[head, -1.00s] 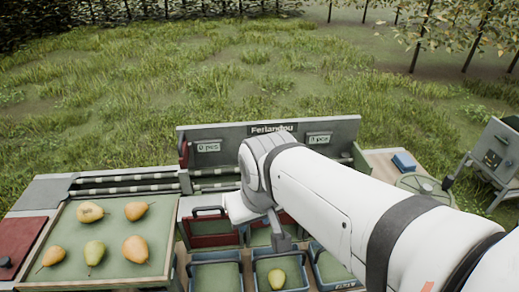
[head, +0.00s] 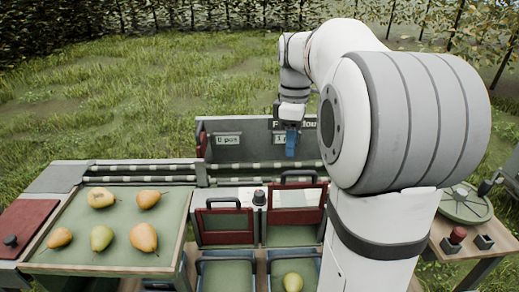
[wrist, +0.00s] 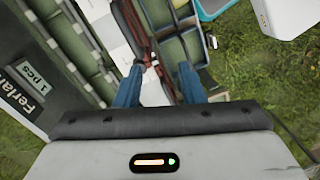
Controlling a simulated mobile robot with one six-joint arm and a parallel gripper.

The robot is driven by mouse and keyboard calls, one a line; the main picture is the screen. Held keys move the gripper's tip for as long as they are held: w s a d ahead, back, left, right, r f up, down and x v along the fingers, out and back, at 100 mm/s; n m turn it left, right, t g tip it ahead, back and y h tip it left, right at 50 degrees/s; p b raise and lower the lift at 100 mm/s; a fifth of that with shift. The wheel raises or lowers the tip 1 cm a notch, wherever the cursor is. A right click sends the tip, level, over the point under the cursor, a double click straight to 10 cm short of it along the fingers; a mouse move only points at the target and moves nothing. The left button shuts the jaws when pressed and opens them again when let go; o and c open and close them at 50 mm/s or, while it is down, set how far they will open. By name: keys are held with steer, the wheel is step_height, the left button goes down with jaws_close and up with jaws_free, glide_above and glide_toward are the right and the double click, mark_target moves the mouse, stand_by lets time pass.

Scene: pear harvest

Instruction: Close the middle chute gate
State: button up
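The middle chute gate (head: 295,216) is a red panel with a dark handle (head: 298,176) on top. It stands higher than the left gate (head: 226,238), and green chute surface shows beneath it. My gripper (head: 291,145) has blue fingers and hangs above and behind the gate, in front of the grey sign panel. In the wrist view, my gripper (wrist: 158,78) has its fingers spread apart with nothing held. Red gate parts (wrist: 133,25) show beyond the fingers. The right gate is hidden behind my arm in the head view.
A sorting tray (head: 65,262) with several pears is at left. Below the gates, one bin (head: 226,256) looks empty and another holds a pear (head: 293,282). A small dark knob (head: 259,197) sits between the gates. A side table with a round green plate (head: 462,205) is at right.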

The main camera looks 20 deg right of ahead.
steer(key=w+d+f+n+g+b, duration=0.1)
steer(key=w+d+f+n+b, duration=0.15)
steer(key=w+d+n, duration=0.2)
steer(key=shift+m, duration=0.45)
steer(key=f, duration=0.2)
steer(key=s+f, duration=0.1)
steer(key=f, duration=0.4)
steer(key=shift+s+f, duration=0.3)
steer(key=shift+f, duration=0.1)
steer(key=shift+c, duration=0.2)
steer(key=shift+r, duration=0.1)
jaws_close()
